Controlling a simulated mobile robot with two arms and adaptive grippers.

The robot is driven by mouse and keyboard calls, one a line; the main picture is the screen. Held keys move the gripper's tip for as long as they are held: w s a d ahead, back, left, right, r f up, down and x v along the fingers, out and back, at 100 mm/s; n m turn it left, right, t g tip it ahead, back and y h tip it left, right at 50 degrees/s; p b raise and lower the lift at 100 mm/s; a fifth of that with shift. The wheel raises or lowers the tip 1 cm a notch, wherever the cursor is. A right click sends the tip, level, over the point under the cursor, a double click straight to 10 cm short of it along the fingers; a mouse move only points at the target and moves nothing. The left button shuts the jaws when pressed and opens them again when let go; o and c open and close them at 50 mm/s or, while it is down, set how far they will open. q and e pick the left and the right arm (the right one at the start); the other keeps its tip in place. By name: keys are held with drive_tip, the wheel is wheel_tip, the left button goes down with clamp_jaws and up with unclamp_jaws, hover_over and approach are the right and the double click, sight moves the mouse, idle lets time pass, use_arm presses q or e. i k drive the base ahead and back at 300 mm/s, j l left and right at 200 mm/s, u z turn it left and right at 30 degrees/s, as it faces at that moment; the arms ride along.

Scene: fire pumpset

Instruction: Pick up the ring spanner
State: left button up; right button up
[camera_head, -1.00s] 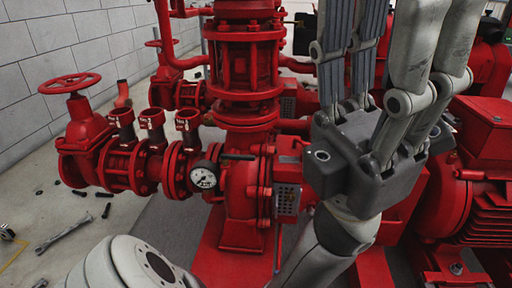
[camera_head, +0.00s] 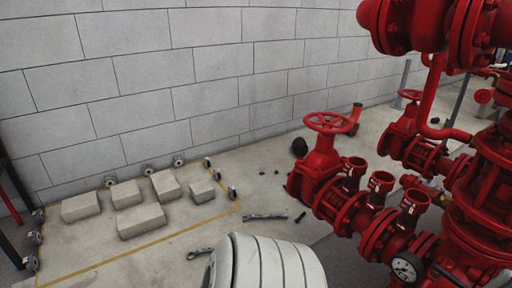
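Two grey metal spanners lie on the concrete floor. One spanner (camera_head: 265,216) lies near the yellow line, left of the red valve pipework. The other spanner (camera_head: 199,253) lies nearer to me, partly hidden behind a white rounded link of my own arm at the bottom middle. I cannot tell which of the two is the ring spanner. Neither of my grippers shows in the head view now.
Several grey blocks (camera_head: 140,221) stand inside a yellow floor line (camera_head: 160,240) by the block wall (camera_head: 190,90). Red pump pipework with a handwheel valve (camera_head: 328,123) and a pressure gauge (camera_head: 406,268) fills the right. Small dark bolts (camera_head: 300,217) lie on the floor.

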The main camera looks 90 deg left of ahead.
sight(200, 251)
drive_tip(key=u, duration=3.2)
